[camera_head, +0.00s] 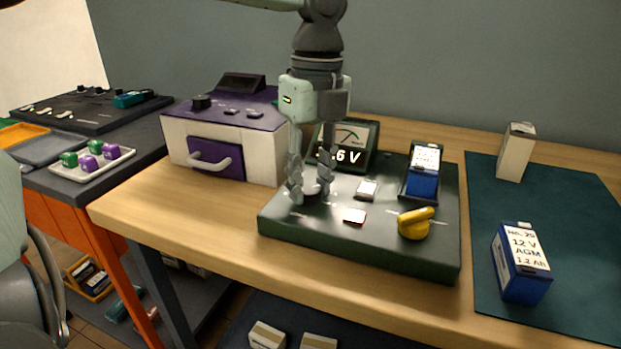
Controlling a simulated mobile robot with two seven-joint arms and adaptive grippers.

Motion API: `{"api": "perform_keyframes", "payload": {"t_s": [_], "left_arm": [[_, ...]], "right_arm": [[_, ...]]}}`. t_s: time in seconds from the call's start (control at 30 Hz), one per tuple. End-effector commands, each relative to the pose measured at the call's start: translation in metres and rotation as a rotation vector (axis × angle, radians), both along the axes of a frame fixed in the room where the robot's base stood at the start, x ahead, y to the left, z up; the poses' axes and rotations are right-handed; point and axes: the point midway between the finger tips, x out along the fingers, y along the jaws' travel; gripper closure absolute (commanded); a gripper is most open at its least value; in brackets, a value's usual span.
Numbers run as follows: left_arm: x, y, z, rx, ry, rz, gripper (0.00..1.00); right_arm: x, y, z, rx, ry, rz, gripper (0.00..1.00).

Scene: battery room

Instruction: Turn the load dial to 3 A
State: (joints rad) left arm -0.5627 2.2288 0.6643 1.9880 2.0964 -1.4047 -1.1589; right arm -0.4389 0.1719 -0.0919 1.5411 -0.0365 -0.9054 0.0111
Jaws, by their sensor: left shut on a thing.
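The dark green tester board (290,229) lies on the wooden bench. My left gripper (312,192) points down over its left part, its two fingers shut around a small dark knob, seemingly the load dial (318,187). The fingers cover most of the dial, so I cannot read its setting or scale. A yellow knob (416,223) sits at the board's front right. The meter (357,141) at the back shows a reading ending in "6 V", partly hidden by the gripper.
A blue battery (424,176) stands in the board's holder. Another blue battery (520,264) and a pale box (516,152) stand on the teal mat (484,205). A white and purple machine (222,140) with a handled drawer is close left of the gripper.

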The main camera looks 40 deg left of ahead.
Motion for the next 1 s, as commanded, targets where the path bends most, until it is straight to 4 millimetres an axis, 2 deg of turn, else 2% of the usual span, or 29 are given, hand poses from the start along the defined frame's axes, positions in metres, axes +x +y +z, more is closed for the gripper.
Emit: {"api": "perform_keyframes", "payload": {"t_s": [0.5, 0.53, 0.7, 1.0], "left_arm": [[0.0006, 0.0005, 0.0005, 0.001, -0.002, -0.02, 0.98], [0.0006, 0.0005, 0.0005, 0.001, -0.002, -0.02, 0.68], [0.0005, 0.0004, 0.0004, 0.0, -0.001, -0.02, 0.47], [0.0004, 0.0001, 0.0017, 0.001, -0.001, -0.019, 0.47]], "right_arm": [[0.0005, -0.0077, 0.0009, -0.012, 0.0, 0.006, 0.6], [0.0005, -0.0077, 0.0009, -0.012, 0.0, 0.006, 0.6], [0.0005, -0.0073, 0.0008, -0.011, 0.0, 0.005, 0.6], [0.0013, -0.0001, 0.0009, 0.0, -0.002, 0.0, 0.6]]}}
